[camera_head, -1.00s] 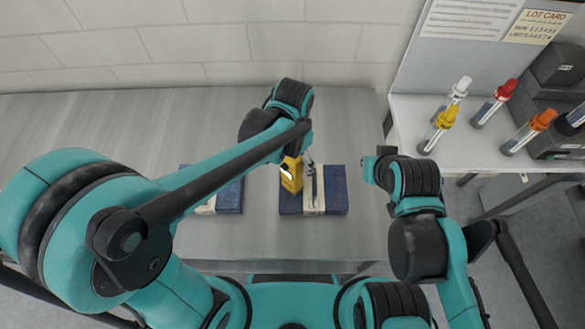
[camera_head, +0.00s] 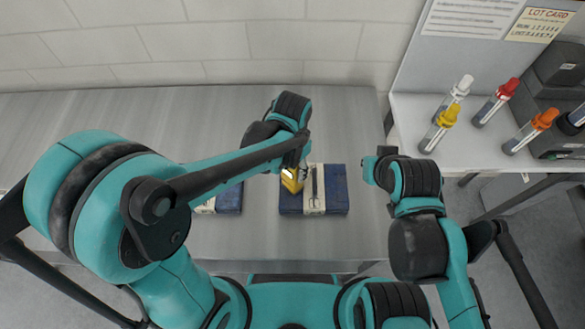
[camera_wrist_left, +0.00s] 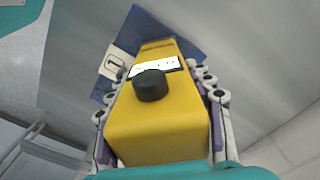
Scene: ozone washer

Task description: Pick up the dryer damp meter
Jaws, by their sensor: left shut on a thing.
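The dryer damp meter (camera_head: 291,183) is a yellow box near the left end of a blue mat with a white label strip (camera_head: 340,190) on the table. The left wrist view shows the yellow meter (camera_wrist_left: 155,120) with a black knob and a white display, lying between the fingers. My left gripper (camera_head: 301,173) is shut on the meter, with fingers along both its sides; the forearm hides part of it in the head view. I cannot tell whether the meter touches the mat. My right gripper (camera_head: 371,169) is over the table's right side; its fingers are not clear.
A second blue mat (camera_head: 230,198) lies to the left, partly under my left arm. A shelf (camera_head: 480,150) at the right holds several capped tubes and dark boxes (camera_head: 560,72). A white brick wall stands behind the table. The table's far left is clear.

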